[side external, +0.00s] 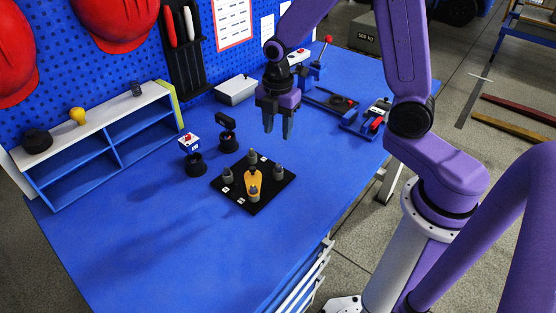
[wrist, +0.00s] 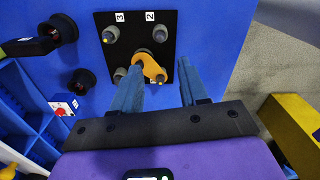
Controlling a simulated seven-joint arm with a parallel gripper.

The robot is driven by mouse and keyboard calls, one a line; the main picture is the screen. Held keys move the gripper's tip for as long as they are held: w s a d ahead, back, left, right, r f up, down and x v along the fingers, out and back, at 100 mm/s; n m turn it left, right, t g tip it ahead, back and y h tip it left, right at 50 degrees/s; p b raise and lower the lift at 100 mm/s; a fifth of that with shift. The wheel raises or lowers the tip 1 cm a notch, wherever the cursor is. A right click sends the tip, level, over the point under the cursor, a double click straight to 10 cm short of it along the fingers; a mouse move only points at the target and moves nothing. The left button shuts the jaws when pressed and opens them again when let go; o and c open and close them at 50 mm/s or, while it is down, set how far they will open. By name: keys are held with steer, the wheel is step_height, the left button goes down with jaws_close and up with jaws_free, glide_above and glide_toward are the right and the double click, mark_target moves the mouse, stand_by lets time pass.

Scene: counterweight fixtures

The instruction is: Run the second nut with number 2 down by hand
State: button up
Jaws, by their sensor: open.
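A black square plate (side external: 270,189) lies on the blue table, with several grey posts standing on it near its corners. A yellow-orange piece (side external: 254,179) sits near its middle and also shows in the wrist view (wrist: 152,68). White tags on one edge read 3 (wrist: 119,17) and 2 (wrist: 150,17). I cannot tell how far down any nut sits. My gripper (side external: 277,133) points down, open and empty, above and behind the plate; in the wrist view its fingers (wrist: 159,66) frame the plate's near side.
Two black cups (side external: 196,166) (side external: 228,142) stand left of and behind the plate, near a small red-and-white block (side external: 189,142). A blue shelf unit (side external: 118,151) is at the left. Vise-like fixtures (side external: 372,121) stand at the right. The front table is clear.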

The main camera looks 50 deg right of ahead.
mark_target(278, 166)
step_height(278, 166, down, 12)
steer(key=shift+r, duration=0.15)
stand_by(0.4)
steer(key=shift+c, duration=0.3)
jaws_close()
